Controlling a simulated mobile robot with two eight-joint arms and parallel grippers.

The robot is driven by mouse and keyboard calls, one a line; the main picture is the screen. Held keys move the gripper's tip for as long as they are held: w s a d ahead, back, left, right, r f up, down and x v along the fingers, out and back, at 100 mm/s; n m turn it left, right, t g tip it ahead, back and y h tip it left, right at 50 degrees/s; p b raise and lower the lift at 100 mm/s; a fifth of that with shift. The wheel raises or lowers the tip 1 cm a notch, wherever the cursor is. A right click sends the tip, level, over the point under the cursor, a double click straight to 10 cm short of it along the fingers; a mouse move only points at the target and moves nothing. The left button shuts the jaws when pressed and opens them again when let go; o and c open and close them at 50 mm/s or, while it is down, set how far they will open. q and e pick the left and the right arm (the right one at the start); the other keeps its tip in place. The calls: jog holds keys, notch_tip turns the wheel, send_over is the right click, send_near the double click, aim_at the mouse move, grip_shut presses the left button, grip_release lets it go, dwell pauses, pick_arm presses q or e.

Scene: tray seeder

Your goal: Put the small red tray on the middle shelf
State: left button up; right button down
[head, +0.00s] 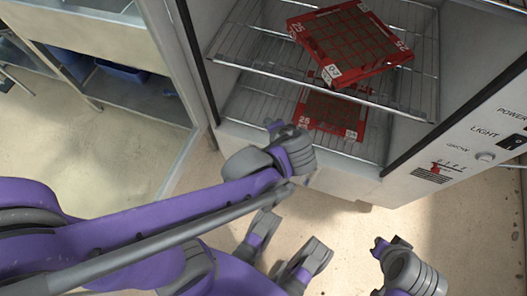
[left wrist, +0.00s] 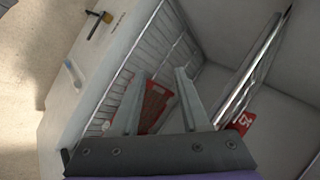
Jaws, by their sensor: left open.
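A red gridded tray (head: 350,45) marked 25 lies on the upper visible wire shelf (head: 255,60) of the open cabinet, turned slightly. A second red tray (head: 338,112) is on the lower wire shelf (head: 245,105), partly hidden by the upper shelf and tray. My left wrist is at the cabinet's front opening in the head view; its fingertips are not clear there. In the left wrist view my left gripper (left wrist: 160,73) is open and empty. A red tray (left wrist: 154,105) shows beyond and between its fingers. A red corner with white marking (left wrist: 241,122) shows at right.
The cabinet's control panel (head: 470,145) is at the right, with a switch, a knob and a slider. A glass-panelled door or frame (head: 165,80) stands to the left. A blue bin (head: 122,72) sits on a shelf further left.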

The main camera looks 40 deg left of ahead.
pick_arm(q)
jog(key=s+d+f+n+h, duration=0.2)
jog(key=s+n+h, duration=0.3)
jog(key=s, duration=0.4)
jog(key=shift+d+g+h, duration=0.4)
jog(key=shift+d+h, duration=0.25)
jog(key=shift+h, duration=0.05)
